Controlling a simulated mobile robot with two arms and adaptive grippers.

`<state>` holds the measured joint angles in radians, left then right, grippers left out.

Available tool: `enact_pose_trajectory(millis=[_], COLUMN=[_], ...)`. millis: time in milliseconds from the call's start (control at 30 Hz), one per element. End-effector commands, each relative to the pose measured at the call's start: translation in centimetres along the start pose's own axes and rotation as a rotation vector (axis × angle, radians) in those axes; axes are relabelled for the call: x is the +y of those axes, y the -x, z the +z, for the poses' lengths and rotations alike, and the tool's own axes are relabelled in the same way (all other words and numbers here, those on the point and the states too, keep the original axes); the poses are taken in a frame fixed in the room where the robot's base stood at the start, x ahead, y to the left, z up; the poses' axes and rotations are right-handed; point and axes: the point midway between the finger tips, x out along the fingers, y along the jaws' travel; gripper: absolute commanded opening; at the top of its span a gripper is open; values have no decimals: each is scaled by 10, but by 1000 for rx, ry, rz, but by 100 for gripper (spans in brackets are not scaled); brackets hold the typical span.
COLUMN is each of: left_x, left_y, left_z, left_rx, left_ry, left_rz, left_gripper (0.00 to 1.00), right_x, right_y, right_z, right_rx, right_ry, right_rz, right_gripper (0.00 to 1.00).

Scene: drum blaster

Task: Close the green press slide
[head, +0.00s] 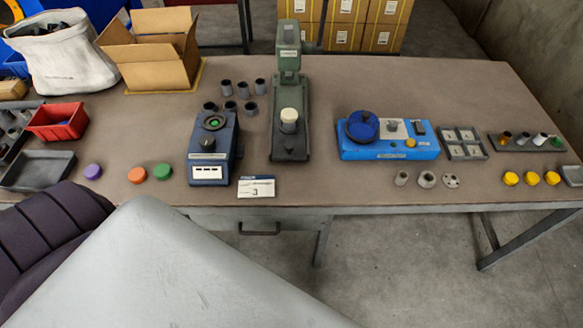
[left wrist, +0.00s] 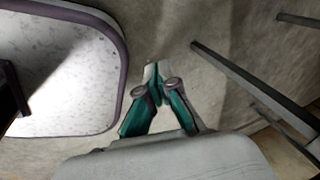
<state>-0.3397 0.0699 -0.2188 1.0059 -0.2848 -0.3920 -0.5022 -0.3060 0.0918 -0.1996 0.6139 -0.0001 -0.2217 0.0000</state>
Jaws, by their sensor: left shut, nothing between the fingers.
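The green press (head: 289,90) stands on the workbench near the middle in the head view. Its slide (head: 289,142) runs from the column toward the front edge and carries a pale round-topped part (head: 289,118). The slide appears drawn out toward the front. My left gripper (left wrist: 154,72) shows in the left wrist view with its fingertips together and nothing between them. It points at bare floor, away from the press. Neither gripper shows in the head view.
On the workbench (head: 350,190), a dark blue device (head: 212,145) stands left of the press and a bright blue device (head: 388,137) right of it. A card (head: 256,187) lies in front. A light-topped surface (left wrist: 60,70) with a dark rim is beside my left gripper.

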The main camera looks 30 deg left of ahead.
Motion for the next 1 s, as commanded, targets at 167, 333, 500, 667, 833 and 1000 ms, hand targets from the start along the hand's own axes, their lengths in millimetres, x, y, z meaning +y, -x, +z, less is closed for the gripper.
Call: enact_pose_trajectory(millis=[167, 333, 500, 667, 833, 1000], left_x=[-39, -94, -175, -235, -264, -276], left_y=[5, 28, 92, 178, 241, 257], left_z=[-34, -73, -112, -122, -116, -113], left_rx=[15, -27, -232, -548, -791, -862], left_ry=[-286, -640, -1095, -1389, -1512, -1540], left_rz=[-107, -271, -521, -680, -721, -721], left_gripper=[0, 0, 0, 0, 0, 0], right_x=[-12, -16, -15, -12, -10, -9], right_y=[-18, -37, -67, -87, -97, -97], right_z=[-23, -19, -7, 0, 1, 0], right_rx=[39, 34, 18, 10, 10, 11], right_ry=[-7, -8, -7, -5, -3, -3], right_rz=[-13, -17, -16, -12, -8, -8], right_gripper=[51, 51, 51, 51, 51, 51])
